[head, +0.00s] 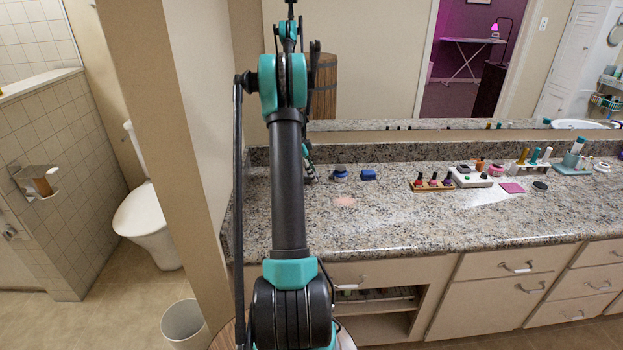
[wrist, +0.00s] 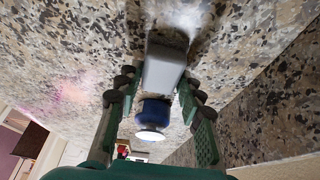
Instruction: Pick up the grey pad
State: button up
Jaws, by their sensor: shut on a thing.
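The grey pad (wrist: 165,72) shows in the wrist view as a pale grey block between the two fingers of my gripper (wrist: 158,84). The fingers are closed on its sides, against the speckled counter background. Its clearance from the counter cannot be told. In the head view my arm stands in front and hides most of my gripper, whose visible part (head: 308,160) is low over the counter's left end. I cannot make out the pad there.
A blue jar with a pale end (wrist: 152,115) shows close to the pad; a blue jar (head: 340,174) and a blue block (head: 368,174) stand right of my gripper. Nail polish rack (head: 433,184) and other items stand farther right. The granite counter (head: 400,222) is clear in front.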

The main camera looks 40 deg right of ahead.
jog(key=shift+r, duration=0.15)
notch_tip(320, 180, up, 20)
dwell(0.6)
jog(key=o, duration=0.3)
jog(key=c, duration=0.3)
jog(key=shift+f, duration=0.25)
